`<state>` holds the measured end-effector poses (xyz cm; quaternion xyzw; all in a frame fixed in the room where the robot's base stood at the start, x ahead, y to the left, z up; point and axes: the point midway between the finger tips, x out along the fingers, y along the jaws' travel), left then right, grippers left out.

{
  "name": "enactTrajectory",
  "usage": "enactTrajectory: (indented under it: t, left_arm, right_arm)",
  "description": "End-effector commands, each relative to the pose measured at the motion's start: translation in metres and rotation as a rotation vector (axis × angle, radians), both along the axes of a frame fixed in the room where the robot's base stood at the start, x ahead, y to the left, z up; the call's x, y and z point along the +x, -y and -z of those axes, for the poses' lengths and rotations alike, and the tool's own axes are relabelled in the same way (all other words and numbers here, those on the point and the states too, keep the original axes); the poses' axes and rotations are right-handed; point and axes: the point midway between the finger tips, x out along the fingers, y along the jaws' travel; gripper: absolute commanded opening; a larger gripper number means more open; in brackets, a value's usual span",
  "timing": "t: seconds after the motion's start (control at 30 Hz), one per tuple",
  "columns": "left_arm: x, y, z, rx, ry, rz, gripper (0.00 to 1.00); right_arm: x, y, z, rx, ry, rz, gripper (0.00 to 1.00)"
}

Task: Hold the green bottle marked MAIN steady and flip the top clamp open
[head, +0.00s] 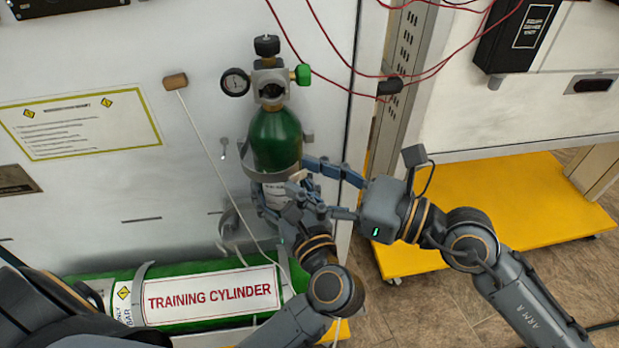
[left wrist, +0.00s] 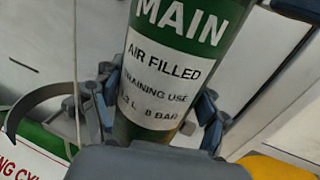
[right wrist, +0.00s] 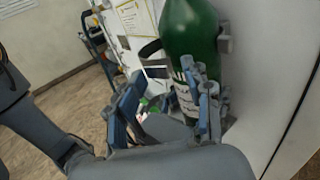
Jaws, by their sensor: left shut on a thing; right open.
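The green bottle (head: 275,140) stands upright against the white panel, its valve and gauge on top. Its MAIN label (left wrist: 165,75) faces the left wrist camera. My left gripper (head: 278,201) is shut on the bottle's lower part, below the band. My right gripper (head: 314,187) is open just right of the bottle; in the right wrist view (right wrist: 165,103) its fingers are spread, one beside the bottle. A curved grey clamp arm (left wrist: 38,97) stands out left of the bottle, low down.
A green training cylinder (head: 215,325) lies below. A cord with a wooden toggle (head: 175,81) hangs left of the bottle. Red cables (head: 335,60) cross above my right gripper. A yellow platform (head: 500,215) is at the right, with bare floor before it.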

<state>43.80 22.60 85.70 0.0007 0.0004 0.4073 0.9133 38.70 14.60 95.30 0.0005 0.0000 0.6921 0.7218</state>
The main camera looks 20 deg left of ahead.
Motion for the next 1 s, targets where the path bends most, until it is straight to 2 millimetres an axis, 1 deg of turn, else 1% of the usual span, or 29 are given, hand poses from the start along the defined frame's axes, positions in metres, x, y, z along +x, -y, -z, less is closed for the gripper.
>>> enactTrajectory:
  t: [0.17, 0.4, 0.5, 0.7, 0.93, 0.97, 1.0]
  left_arm:
    - [0.000, -0.002, 0.000, 0.001, -0.001, -0.005, 0.11]
    - [-0.001, -0.002, 0.000, 0.001, -0.001, -0.005, 0.11]
    - [-0.001, -0.002, 0.000, 0.001, -0.001, -0.005, 0.11]
    - [0.000, -0.001, 0.000, 0.001, -0.001, -0.005, 0.11]
    - [0.000, -0.001, 0.000, 0.001, -0.001, -0.005, 0.11]
    - [0.000, -0.001, 0.000, 0.001, -0.001, -0.005, 0.11]
    - [0.000, -0.001, 0.000, 0.001, -0.001, -0.004, 0.11]
  right_arm:
    - [0.000, 0.019, 0.001, -0.002, -0.001, 0.002, 0.51]
    - [-0.002, 0.056, 0.002, -0.002, -0.002, 0.002, 0.51]
    - [-0.002, 0.068, 0.002, -0.002, -0.003, 0.001, 0.51]
    - [-0.003, 0.079, 0.001, -0.001, -0.001, 0.000, 0.51]
    - [-0.003, 0.079, 0.001, 0.000, -0.001, -0.001, 0.51]
    - [-0.003, 0.079, 0.001, 0.000, -0.001, -0.001, 0.47]
    - [-0.003, 0.079, 0.001, -0.001, 0.000, -0.002, 0.39]
